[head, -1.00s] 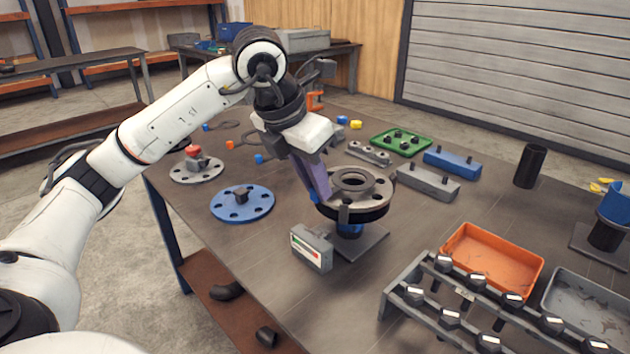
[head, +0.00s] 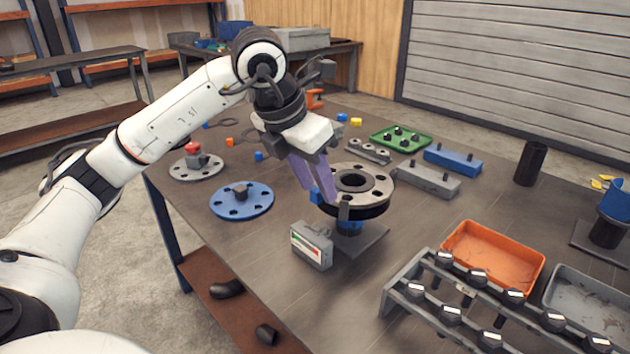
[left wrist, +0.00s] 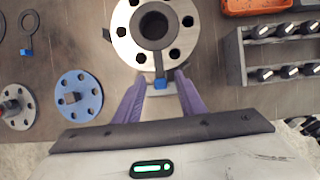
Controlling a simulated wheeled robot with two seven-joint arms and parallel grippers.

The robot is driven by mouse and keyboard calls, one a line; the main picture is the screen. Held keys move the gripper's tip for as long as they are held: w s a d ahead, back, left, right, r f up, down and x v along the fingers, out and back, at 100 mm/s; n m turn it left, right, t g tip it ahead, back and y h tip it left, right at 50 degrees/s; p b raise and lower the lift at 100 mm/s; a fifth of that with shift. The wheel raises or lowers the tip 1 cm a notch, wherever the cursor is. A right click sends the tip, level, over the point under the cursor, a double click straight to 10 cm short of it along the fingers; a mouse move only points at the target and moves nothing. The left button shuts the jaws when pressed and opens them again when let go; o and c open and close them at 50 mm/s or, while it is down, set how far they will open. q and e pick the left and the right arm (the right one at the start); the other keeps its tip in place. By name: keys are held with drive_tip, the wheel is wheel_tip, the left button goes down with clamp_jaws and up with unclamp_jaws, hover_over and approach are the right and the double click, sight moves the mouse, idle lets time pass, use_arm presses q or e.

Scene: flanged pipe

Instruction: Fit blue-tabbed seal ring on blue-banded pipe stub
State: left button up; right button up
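The seal ring (left wrist: 136,23) is dark and lies flat on the light flange face of the pipe stub (left wrist: 119,36), around its bore, inside the bolt holes. Its stem runs to a blue tab (left wrist: 160,84) just beyond the flange rim. The tab also shows in the head view (head: 316,196). The stub (head: 374,176) stands upright on a grey base plate, with a blue band (head: 350,228) below the flange. My left gripper (left wrist: 160,79) is open, its purple fingers on either side of the tab with gaps. My right gripper is out of view.
A small gauge box (head: 312,246) stands in front of the stub. A blue flange disc (head: 242,201) and a grey disc (head: 197,167) lie to the left. An orange tray (head: 492,257) and a rack of dark knobs (head: 450,315) are at right front. Grey blocks (head: 428,180) lie behind.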

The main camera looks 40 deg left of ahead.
use_arm(q)
drive_tip(key=shift+s+r, duration=0.1)
drive_tip(key=shift+r, duration=0.25)
drive_tip(key=w+r+p+v, duration=0.1)
drive_tip(key=w+p+v, duration=0.2)
drive_tip(key=p+v, duration=0.7)
drive_tip(key=v, duration=0.8)
drive_tip(key=shift+d, duration=0.1)
